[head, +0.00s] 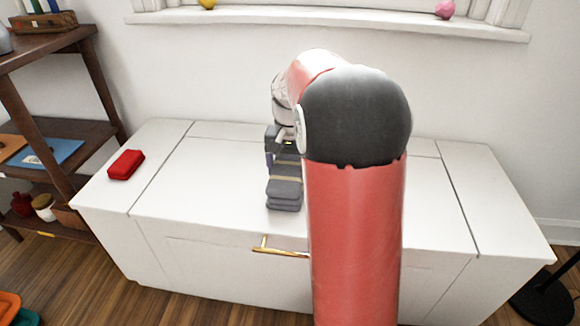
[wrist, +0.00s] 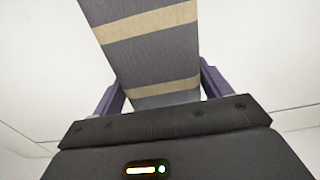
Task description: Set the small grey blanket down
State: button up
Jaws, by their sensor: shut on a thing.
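The small grey blanket (head: 285,190) is folded, with tan stripes, over the middle of the white chest top (head: 225,195). My gripper (head: 284,152) is shut on its far part, seen from above and behind my arm. In the wrist view the blanket (wrist: 150,50) stretches away from between the two purple fingers of my gripper (wrist: 160,88), one on each side. I cannot tell whether the blanket's underside touches the chest top. My arm hides the area to the right of the blanket.
A red folded item (head: 126,164) lies on the chest's left end. A dark wooden shelf (head: 60,130) stands at the left, and a window sill (head: 330,22) runs along the wall behind. A brass handle (head: 280,250) is on the chest's front. The top left of the blanket is clear.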

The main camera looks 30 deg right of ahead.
aim_at(290, 161)
jog(key=o, duration=1.2)
jog(key=shift+f, duration=0.1)
jog(key=shift+c, duration=0.2)
notch_tip(290, 161, up, 11)
jog(key=p, duration=0.2)
jog(key=shift+r+p, duration=0.2)
jog(key=shift+p, duration=0.15)
jog(key=s+a+r+n+t, duration=0.3)
jog(key=s+a, duration=0.4)
jog(key=s, duration=0.4)
jog(key=s+a+f+n+t, duration=0.1)
jog(key=s+a+f+n, duration=0.1)
jog(key=s, duration=0.4)
jog(key=s+a+f+n+t, duration=0.1)
jog(key=s+a+f, duration=0.1)
jog(key=s, duration=0.3)
jog(key=shift+s+a+f+n+t, duration=0.3)
jog(key=shift+s+a+f+n, duration=0.1)
jog(key=shift+f, duration=0.15)
jog(key=shift+r, duration=0.1)
